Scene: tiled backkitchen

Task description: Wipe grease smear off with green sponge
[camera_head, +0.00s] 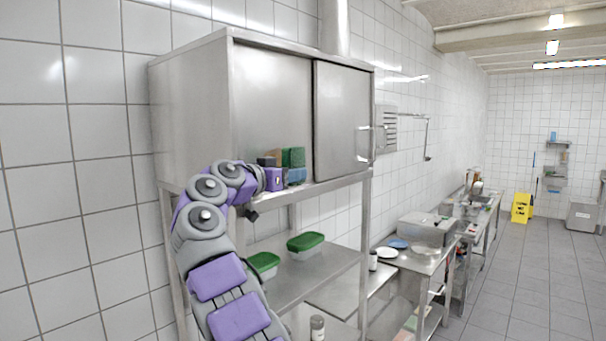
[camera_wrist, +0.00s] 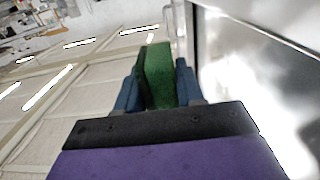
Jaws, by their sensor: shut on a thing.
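My gripper (camera_head: 294,174) is shut on the green sponge (camera_head: 293,157), in front of the left part of the steel cabinet (camera_head: 268,90). In the wrist view, the sponge (camera_wrist: 160,72) stands between the two blue fingers of my gripper (camera_wrist: 157,92) and sticks out past them. The cabinet's steel face (camera_wrist: 250,75) is close on the right there. I cannot tell whether the sponge touches it. A brownish patch shows just left of the sponge in the head view; I cannot tell whether it is a smear or a reflection. No grease smear is clearly visible.
The cabinet's sliding door (camera_head: 340,115) has a handle (camera_head: 364,143) on its right. Below, a steel shelf (camera_head: 315,275) holds containers with green lids (camera_head: 305,241). Plates (camera_head: 387,252) lie on a counter to the right. The tiled floor (camera_head: 520,285) at the right is mostly clear.

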